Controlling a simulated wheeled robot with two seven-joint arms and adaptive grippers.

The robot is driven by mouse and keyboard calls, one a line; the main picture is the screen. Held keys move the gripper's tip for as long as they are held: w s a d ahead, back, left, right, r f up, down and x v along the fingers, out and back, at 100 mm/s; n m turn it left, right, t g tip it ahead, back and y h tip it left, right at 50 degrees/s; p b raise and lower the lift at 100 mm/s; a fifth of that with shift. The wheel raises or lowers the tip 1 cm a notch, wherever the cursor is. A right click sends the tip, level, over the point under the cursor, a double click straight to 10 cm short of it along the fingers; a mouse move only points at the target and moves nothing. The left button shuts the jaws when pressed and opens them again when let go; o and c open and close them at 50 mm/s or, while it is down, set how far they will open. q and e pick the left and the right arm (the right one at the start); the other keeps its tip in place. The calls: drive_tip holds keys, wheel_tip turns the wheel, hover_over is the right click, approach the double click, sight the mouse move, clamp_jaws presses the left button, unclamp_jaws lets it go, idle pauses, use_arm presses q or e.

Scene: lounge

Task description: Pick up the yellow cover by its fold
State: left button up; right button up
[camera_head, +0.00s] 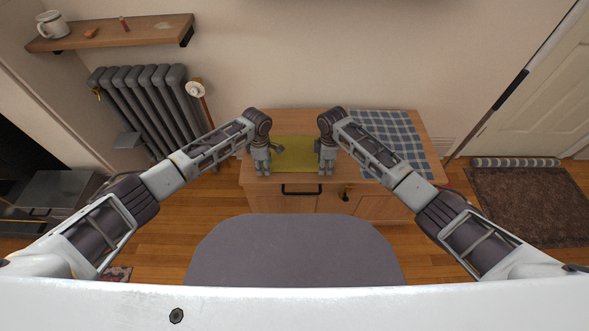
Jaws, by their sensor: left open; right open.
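The yellow cover (294,154) lies flat on top of the wooden cabinet (335,124), between my two grippers. Its left and right edges are partly hidden by my grippers, and I cannot make out its fold clearly. My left gripper (264,173) is open and points down at the cover's left side, near the cabinet's front edge. My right gripper (325,172) is open and points down at the cover's right side, level with the left one. I cannot tell whether either gripper touches the cover.
A blue checked cloth (397,140) lies on the cabinet's right part. A radiator (150,100) and a wall shelf (110,33) with a mug (52,24) stand at the left. The cabinet front has a dark handle (301,190). A rug (530,205) lies at the right.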

use_arm(q)
drive_tip(key=shift+f+b, duration=0.4)
use_arm(e)
drive_tip(key=shift+f, duration=0.45)
drive_tip(key=shift+f, duration=0.15)
idle(0.3)
use_arm(q)
drive_tip(key=shift+c, duration=0.2)
use_arm(e)
drive_tip(key=shift+c, duration=0.3)
use_arm(q)
drive_tip(key=shift+s+f, duration=0.2)
clamp_jaws()
use_arm(e)
drive_tip(key=shift+s+f, duration=0.1)
clamp_jaws()
use_arm(q)
drive_tip(key=shift+a, duration=0.1)
drive_tip(key=shift+r, duration=0.2)
use_arm(e)
drive_tip(key=shift+r, duration=0.2)
